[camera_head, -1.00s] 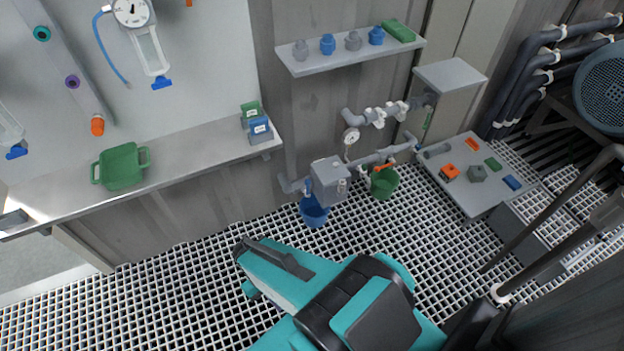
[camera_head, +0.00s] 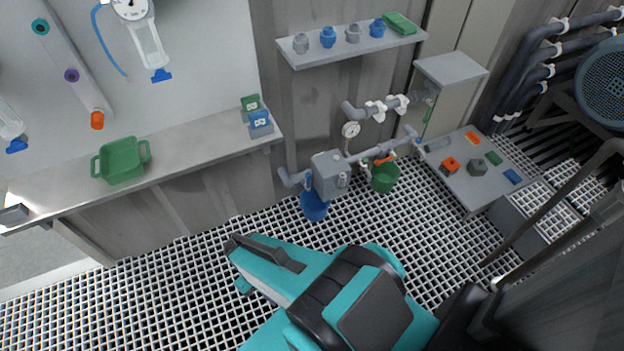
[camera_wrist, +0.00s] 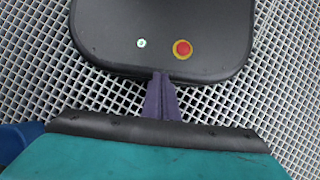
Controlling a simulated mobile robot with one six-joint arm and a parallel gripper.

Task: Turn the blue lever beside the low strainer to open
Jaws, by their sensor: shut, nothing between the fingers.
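The low strainer appears to be the grey box-like body (camera_head: 329,172) on the low pipe run against the wall. A small blue lever (camera_head: 309,181) shows at its left side, above a blue bucket (camera_head: 314,206); its exact angle is too small to tell. My gripper (camera_wrist: 161,78) shows in the wrist view with its two fingers together and nothing between them. It is over the grating and my own dark body part, and neither lever nor strainer can be made out there. In the head view my teal arm is in front, below and apart from the strainer; the fingers cannot be made out.
An orange-red lever (camera_head: 384,160) sits on the pipe right of the strainer, above a green bucket (camera_head: 385,177). A pressure gauge (camera_head: 350,130) stands above the pipe. A low grey table (camera_head: 462,190) with small parts is at right. Open grating (camera_head: 170,290) lies at left.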

